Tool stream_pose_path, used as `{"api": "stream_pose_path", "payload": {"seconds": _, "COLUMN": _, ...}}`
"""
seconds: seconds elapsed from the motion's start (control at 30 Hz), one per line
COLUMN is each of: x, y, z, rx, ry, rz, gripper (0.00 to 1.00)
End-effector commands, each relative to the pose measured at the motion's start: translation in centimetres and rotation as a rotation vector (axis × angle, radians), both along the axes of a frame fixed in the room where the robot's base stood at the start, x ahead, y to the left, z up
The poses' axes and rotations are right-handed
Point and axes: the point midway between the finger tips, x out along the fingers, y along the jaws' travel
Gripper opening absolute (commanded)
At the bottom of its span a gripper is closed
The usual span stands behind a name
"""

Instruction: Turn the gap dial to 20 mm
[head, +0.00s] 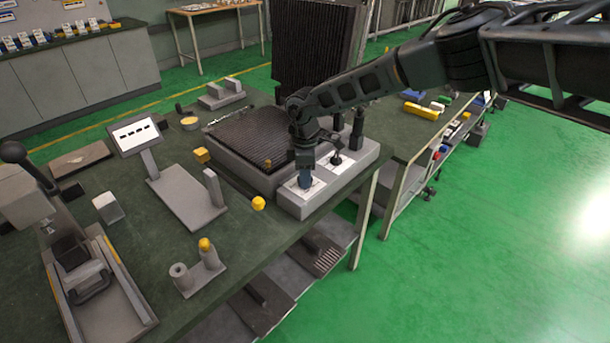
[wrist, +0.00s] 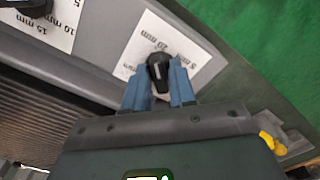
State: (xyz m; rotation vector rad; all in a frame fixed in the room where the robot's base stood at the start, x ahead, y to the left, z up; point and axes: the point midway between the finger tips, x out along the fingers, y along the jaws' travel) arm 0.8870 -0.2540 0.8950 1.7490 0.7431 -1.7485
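A black dial knob (wrist: 158,70) with a white pointer line sits on a white label plate (wrist: 133,45) in the wrist view. Printed mm marks, one seeming to read 20 mm, lie just beyond the knob. My gripper (wrist: 159,83) has its two blue fingers on either side of the knob, very close to it. Whether both fingers press on it is not clear. In the head view my gripper (head: 305,183) points down at the near end of the grey control box (head: 320,199), and hides this knob. A second dark dial (head: 337,159) stands behind it on the same box.
The second dial's plate (wrist: 68,10) with mm marks shows at the wrist view's upper left. A ribbed dark plate (head: 248,137) adjoins the box. A yellow knob (head: 258,203) and a grey stand with a sign (head: 136,135) are to the left. Green floor lies right.

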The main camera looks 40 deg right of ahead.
Motion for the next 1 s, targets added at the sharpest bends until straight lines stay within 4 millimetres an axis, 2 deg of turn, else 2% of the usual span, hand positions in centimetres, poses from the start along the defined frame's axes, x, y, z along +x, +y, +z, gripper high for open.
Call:
{"api": "stream_pose_path", "payload": {"seconds": 0.03, "x": 0.0, "y": 0.0, "z": 0.0, "rx": 0.000, "ry": 0.000, "rz": 0.000, "gripper": 0.30}}
{"api": "stream_pose_path", "payload": {"seconds": 0.13, "x": 0.0, "y": 0.0, "z": 0.0, "rx": 0.000, "ry": 0.000, "rz": 0.001, "gripper": 0.40}}
{"api": "stream_pose_path", "payload": {"seconds": 0.47, "x": 0.1, "y": -0.1, "z": 0.6, "rx": -0.001, "ry": -0.001, "rz": 0.002, "gripper": 0.40}}
{"api": "stream_pose_path", "payload": {"seconds": 0.8, "x": 0.0, "y": -0.1, "z": 5.6, "rx": -0.001, "ry": -0.001, "rz": 0.002, "gripper": 0.40}}
{"api": "stream_pose_path", "payload": {"seconds": 1.0, "x": 0.0, "y": 0.0, "z": 7.5, "rx": -0.001, "ry": 0.001, "rz": 0.001, "gripper": 0.40}}
